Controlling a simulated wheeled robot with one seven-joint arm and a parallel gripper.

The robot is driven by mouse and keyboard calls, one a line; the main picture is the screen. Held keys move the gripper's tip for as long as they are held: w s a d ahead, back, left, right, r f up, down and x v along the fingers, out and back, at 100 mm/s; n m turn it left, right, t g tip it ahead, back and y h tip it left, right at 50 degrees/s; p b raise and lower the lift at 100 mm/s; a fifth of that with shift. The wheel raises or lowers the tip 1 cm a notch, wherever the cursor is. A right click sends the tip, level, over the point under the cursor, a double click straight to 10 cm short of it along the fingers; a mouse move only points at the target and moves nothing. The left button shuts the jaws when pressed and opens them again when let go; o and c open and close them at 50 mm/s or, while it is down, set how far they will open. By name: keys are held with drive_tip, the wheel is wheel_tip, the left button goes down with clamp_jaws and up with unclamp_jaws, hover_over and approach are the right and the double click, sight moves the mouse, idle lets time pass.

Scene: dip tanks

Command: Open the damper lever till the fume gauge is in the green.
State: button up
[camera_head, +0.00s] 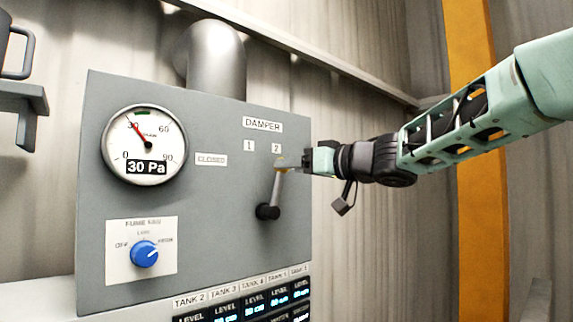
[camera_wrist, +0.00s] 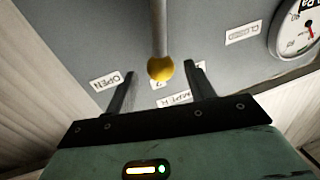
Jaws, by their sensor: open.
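The damper lever (camera_head: 274,190) is a grey bar on the panel, pivoted at its dark lower end, with a yellow knob (camera_wrist: 160,69) on top. It points up and slightly right, near the "2" mark. My gripper (camera_head: 286,164) is at the knob. In the wrist view, my gripper's open fingers (camera_wrist: 160,72) stand either side of the knob, with gaps showing. The fume gauge (camera_head: 144,145) reads 30 Pa; its red needle points up-left, just left of the green band at the top.
The grey panel (camera_head: 200,240) has a "CLOSED" label (camera_head: 211,159) left of the lever and an "OPEN" label (camera_wrist: 105,81) on the other side. A blue knob (camera_head: 144,254) sits below the gauge. Tank displays (camera_head: 255,303) line the bottom. A yellow post (camera_head: 470,220) stands right.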

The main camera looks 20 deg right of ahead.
drive_tip(key=shift+x, duration=1.35)
clamp_jaws()
drive_tip(key=shift+w+d+p, duration=0.1)
drive_tip(key=shift+p, duration=0.2)
drive_tip(key=shift+w+d+m+p, duration=0.1)
drive_tip(key=shift+d+m+p, duration=0.2)
drive_tip(key=shift+m+p, duration=0.2)
drive_tip(key=shift+w+d+f+m+t+p, duration=0.25)
drive_tip(key=shift+d+f+m+p, duration=0.3)
drive_tip(key=shift+m, duration=0.35)
drive_tip(key=shift+w+d+f+m+t+p, duration=0.2)
drive_tip(key=shift+d+f+m+p, duration=0.35)
drive_tip(key=shift+m, duration=0.35)
drive_tip(key=shift+w+d+f+m+t+p, duration=0.2)
drive_tip(key=shift+d+f+m+p, duration=0.3)
drive_tip(key=shift+m, duration=0.4)
drive_tip(key=shift+w+d, duration=0.1)
drive_tip(key=shift+d, duration=0.05)
